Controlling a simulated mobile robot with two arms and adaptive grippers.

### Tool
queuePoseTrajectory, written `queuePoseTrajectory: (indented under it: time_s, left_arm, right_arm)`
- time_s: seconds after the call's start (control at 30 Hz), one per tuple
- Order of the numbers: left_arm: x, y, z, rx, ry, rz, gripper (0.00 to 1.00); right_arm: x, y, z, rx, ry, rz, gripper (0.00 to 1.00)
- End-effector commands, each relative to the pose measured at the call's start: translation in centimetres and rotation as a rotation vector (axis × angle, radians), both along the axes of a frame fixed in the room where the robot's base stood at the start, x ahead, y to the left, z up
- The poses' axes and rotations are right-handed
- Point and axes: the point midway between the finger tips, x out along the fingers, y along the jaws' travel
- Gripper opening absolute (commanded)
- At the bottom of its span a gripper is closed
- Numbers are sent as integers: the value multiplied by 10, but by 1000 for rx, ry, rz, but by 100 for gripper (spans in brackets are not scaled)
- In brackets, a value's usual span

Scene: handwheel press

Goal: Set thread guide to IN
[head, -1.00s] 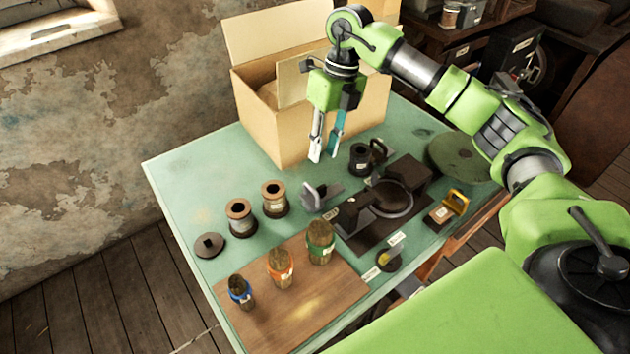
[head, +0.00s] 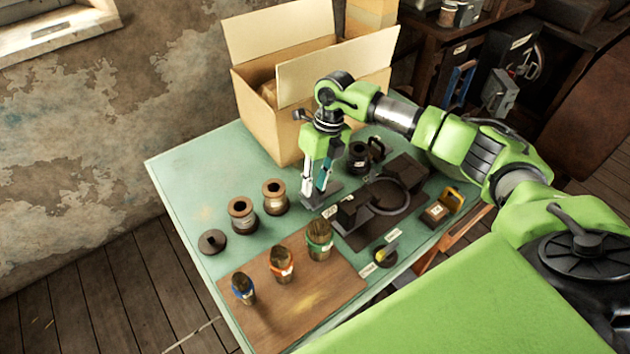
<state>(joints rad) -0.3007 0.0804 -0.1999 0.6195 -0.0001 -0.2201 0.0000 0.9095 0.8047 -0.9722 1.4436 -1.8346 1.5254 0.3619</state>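My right gripper (head: 314,187) points down over the green table, its two fingertips spread at a grey metal slider piece (head: 323,199). The fingers partly hide this piece, and I cannot tell whether they touch it. It lies at the left edge of the dark press plate and may be the thread guide. A small white label (head: 330,211) lies beside it, too small to read. A round dark knob with a yellow pointer (head: 385,254) sits at the table's front edge, with small labels near it. My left gripper is not in view.
The dark press with a ring (head: 388,196) stands right of the gripper. An open cardboard box (head: 262,125) stands behind. A yellow-handled block (head: 437,212) is at right.

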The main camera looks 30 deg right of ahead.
Motion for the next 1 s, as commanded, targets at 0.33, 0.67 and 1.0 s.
queuePoseTrajectory:
  time_s: [0.33,0.67,1.0]
  left_arm:
    - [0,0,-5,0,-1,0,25]
    - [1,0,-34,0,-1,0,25]
    - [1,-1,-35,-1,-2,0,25]
  right_arm:
    - [2,-8,-1,-2,-1,-3,0]
    - [12,-74,-2,-2,-2,-5,0]
    - [12,-86,2,-3,-3,-3,0]
